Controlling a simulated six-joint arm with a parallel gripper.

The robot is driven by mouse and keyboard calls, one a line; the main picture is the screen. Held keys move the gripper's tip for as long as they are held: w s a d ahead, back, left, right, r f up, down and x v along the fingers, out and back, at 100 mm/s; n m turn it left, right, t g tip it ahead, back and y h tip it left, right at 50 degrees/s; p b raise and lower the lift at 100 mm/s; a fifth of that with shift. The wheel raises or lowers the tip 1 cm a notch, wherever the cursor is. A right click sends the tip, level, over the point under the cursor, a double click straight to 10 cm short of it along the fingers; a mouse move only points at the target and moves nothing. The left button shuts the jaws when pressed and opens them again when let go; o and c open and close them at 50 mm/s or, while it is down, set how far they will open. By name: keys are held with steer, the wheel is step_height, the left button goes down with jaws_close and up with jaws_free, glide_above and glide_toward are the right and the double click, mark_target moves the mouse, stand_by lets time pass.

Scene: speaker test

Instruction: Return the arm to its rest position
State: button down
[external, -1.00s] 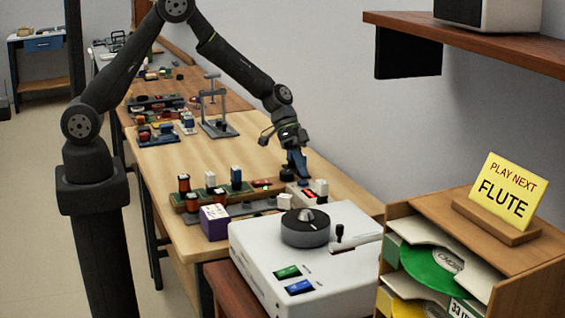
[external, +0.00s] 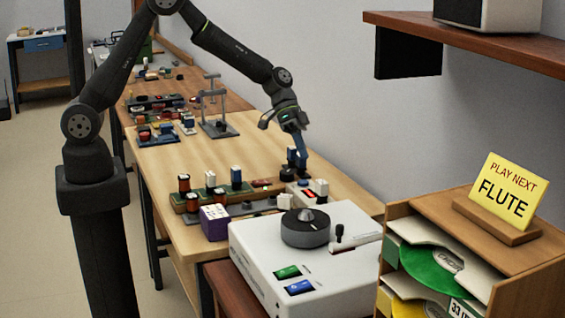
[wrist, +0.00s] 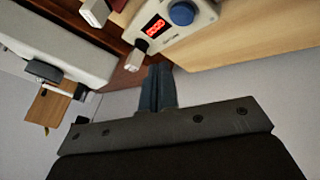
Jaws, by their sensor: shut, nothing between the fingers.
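My arm reaches from its column at the left over the long wooden bench (external: 166,158). My gripper (external: 303,168) hangs above the bench near the far wall, fingers pointing down. In the wrist view its two dark fingers (wrist: 158,84) are together with nothing between them. In the wrist view, a pale box with a red lit display (wrist: 155,27) and a blue knob (wrist: 181,13) lies beyond the fingertips. In the external view the fingers overlap dark parts behind this box, so contact cannot be told.
A white record player (external: 270,250) stands in front. A wooden rack (external: 420,215) with records and a yellow "PLAY NEXT FLUTE" sign (external: 501,190) is at right. A grey stand (external: 218,127) and several small parts are on the bench. A wall shelf (external: 480,42) is upper right.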

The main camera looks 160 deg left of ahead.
stand_by(0.3)
steer(key=shift+f, duration=0.85)
step_height(320, 180, up, 6)
steer(key=shift+f, duration=0.2)
